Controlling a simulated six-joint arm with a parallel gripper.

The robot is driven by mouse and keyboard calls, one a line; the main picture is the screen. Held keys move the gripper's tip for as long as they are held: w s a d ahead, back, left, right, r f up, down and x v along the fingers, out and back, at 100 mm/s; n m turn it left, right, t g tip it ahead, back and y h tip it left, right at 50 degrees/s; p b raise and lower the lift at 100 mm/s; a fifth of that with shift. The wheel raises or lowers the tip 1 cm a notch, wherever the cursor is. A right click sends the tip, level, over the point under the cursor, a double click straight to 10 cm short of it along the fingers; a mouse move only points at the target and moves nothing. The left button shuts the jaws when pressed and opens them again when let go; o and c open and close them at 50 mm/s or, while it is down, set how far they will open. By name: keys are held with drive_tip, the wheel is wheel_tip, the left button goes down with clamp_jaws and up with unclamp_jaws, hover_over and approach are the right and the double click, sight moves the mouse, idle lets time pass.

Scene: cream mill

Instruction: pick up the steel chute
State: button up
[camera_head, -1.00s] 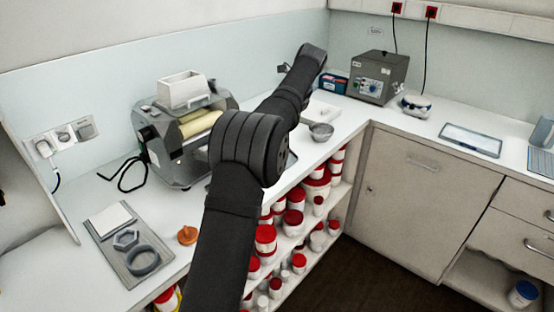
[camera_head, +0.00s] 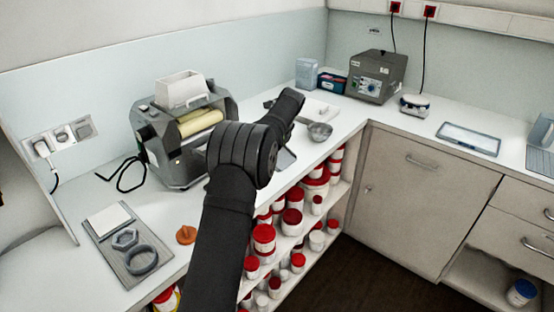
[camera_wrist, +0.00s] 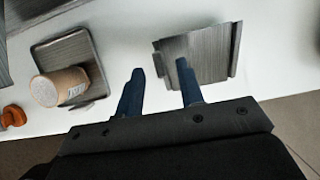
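The steel chute (camera_wrist: 205,52) lies on the white counter in the wrist view. It is a brushed-metal piece with a flat middle and raised side edges. My gripper (camera_wrist: 160,67) is open and empty, with two blue fingers pointing toward the chute. The left finger is left of the chute, over bare counter. The right finger overlaps the chute's near left part in the picture; I cannot tell whether it touches. In the head view my arm hides the gripper, and a grey plate partly behind the arm may be the chute.

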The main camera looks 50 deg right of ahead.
drive_tip(key=shift+x, duration=1.25)
clamp_jaws()
drive_tip(key=shift+r, duration=0.1)
